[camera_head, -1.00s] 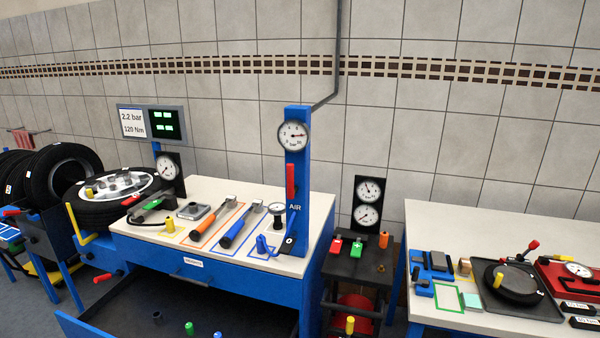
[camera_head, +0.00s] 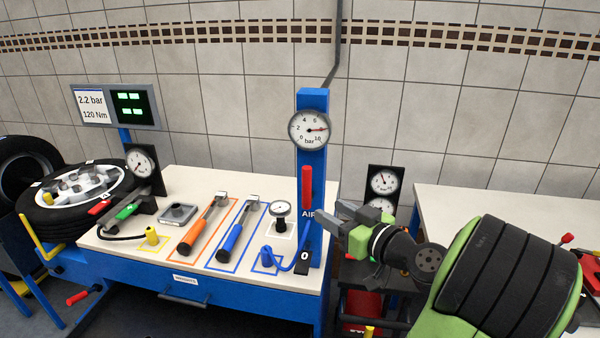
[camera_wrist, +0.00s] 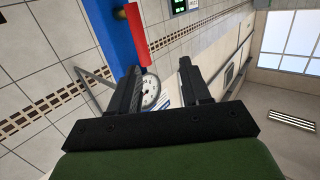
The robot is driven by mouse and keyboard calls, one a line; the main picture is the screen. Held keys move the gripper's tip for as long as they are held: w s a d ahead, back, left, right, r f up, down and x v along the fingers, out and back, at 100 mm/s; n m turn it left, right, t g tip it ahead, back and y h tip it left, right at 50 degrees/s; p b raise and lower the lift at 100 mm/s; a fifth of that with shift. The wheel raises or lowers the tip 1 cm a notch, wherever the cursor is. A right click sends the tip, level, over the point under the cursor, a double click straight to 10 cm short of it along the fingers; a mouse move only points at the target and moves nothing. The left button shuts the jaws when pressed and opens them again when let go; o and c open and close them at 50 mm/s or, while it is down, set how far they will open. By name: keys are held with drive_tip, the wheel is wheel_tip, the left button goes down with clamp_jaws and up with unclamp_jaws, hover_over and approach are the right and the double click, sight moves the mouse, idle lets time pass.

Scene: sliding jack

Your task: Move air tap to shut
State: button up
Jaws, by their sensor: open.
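The air tap is a red lever (camera_head: 307,187) on the front of the blue column marked AIR (camera_head: 313,155), below a round bar gauge (camera_head: 309,130). The lever stands upright, along the column. My gripper (camera_head: 333,212) is just right of the column, low beside the lever's bottom end and apart from it in the picture. In the wrist view the fingers of my gripper (camera_wrist: 158,75) are spread with nothing between them. There the red lever (camera_wrist: 136,34) shows beyond the left finger, against the blue column (camera_wrist: 112,35).
The white bench (camera_head: 190,262) holds an orange-handled tool (camera_head: 197,232), a blue-handled tool (camera_head: 233,235) and a small gauge (camera_head: 280,210). A blue hose (camera_head: 290,266) lies at the column's foot. A dark stand with two dials (camera_head: 383,190) is behind my arm.

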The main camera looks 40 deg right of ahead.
sight(310, 177)
drive_tip(key=shift+m+t+h, duration=0.3)
drive_tip(key=shift+t+h, duration=0.1)
drive_tip(key=shift+h, duration=0.3)
drive_tip(key=w+d+p, duration=0.1)
drive_tip(key=w, duration=0.3)
drive_tip(key=w+d+r+p, duration=0.1)
drive_tip(key=w+d+p, duration=0.1)
drive_tip(key=w, duration=0.3)
drive_tip(key=w+d+p, duration=0.1)
drive_tip(key=w+p, duration=0.1)
drive_tip(key=w, duration=0.2)
drive_tip(key=shift+w+d+r, duration=0.2)
drive_tip(key=shift+w+d, duration=0.05)
drive_tip(key=shift+w, duration=0.1)
clamp_jaws()
